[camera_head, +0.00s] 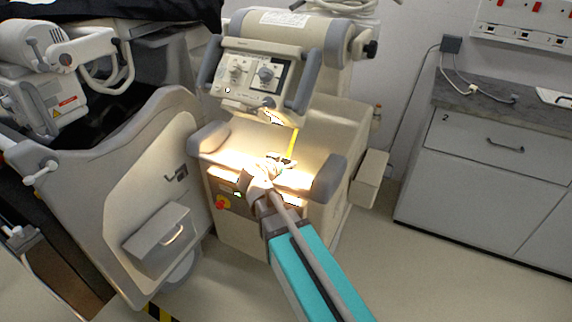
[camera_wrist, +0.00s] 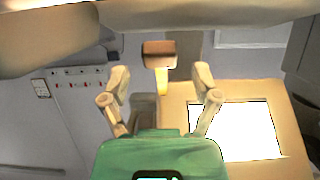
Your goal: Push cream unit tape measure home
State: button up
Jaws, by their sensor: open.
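The cream unit (camera_head: 318,125) stands in the middle of the head view, with a grey-handled control panel on its upper part. A thin yellow tape (camera_head: 292,143) shows below the panel, above the unit's brightly lit top. In the wrist view a yellow strip (camera_wrist: 161,84) runs down from a brown block (camera_wrist: 159,54), which looks like the tape measure's end piece. My gripper (camera_head: 264,168) is over the unit's front top. Its two fingers stand wide apart in the wrist view (camera_wrist: 160,88), with the strip seen between them; contact cannot be told.
A cream cart (camera_head: 120,175) with a dark cover stands close on the left. A grey cabinet (camera_head: 480,180) with a drawer is at the right. The unit's grey bumpers flank my gripper. Floor is clear between unit and cabinet.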

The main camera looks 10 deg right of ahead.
jog(key=shift+b+x, duration=0.3)
jog(key=shift+x, duration=1)
jog(key=shift+c, duration=0.3)
grip_shut()
